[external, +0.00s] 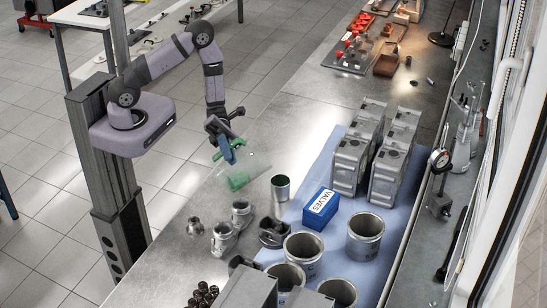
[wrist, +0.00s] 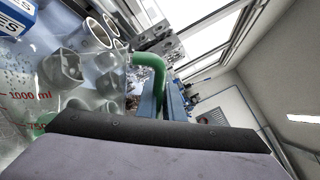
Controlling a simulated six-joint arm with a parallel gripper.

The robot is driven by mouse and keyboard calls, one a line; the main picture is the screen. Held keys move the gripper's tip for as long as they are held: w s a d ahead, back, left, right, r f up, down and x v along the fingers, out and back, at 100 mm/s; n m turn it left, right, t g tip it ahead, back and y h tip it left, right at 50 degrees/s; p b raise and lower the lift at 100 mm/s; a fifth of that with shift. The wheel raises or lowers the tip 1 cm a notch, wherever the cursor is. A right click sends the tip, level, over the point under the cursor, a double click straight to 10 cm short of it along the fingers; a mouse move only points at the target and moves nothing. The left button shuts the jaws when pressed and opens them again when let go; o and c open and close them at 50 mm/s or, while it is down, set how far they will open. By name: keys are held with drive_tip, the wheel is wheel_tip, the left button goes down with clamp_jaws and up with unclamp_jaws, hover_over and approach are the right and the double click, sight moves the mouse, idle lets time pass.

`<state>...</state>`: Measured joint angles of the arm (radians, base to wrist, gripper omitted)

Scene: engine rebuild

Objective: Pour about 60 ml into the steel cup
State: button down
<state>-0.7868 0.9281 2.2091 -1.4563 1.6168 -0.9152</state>
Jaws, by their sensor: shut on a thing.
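My gripper (external: 228,150) is shut on the green handle of a clear measuring jug (external: 256,163). Its blue fingers (wrist: 173,100) close on the handle (wrist: 150,68) in the wrist view, where red marks such as 1000 ml show on the jug wall (wrist: 40,98). The jug is held above the bench, tilted, with green liquid (external: 238,181) gathered in its lower part. The steel cup (external: 281,187) stands upright on the bench just right of the jug, apart from it in the external view. No stream of liquid is visible. The cup's fill level cannot be told.
A blue VALVES box (external: 321,208) sits right of the cup on a blue mat (external: 333,238). Metal cylinders (external: 365,236) and engine blocks (external: 352,160) stand on the mat. Small metal parts (external: 223,236) lie left of the cup. The bench behind the cup is clear.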

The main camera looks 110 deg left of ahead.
drive_tip(key=shift+s+d, duration=0.1)
idle(0.5)
drive_tip(key=shift+s+d+m, duration=0.3)
drive_tip(key=shift+s+m, duration=0.1)
drive_tip(key=shift+m, duration=0.4)
drive_tip(key=shift+s+d+f+m+b, duration=0.5)
drive_tip(key=shift+s+m+b, duration=0.15)
drive_tip(key=shift+m+b, duration=0.35)
drive_tip(key=s+d+f+m+b, duration=0.4)
drive_tip(key=f+m+b, duration=0.1)
drive_tip(key=m+b, duration=0.1)
drive_tip(key=shift+s+f+m+b, duration=0.15)
drive_tip(key=shift+s+m+b, duration=0.2)
drive_tip(key=shift+m, duration=0.35)
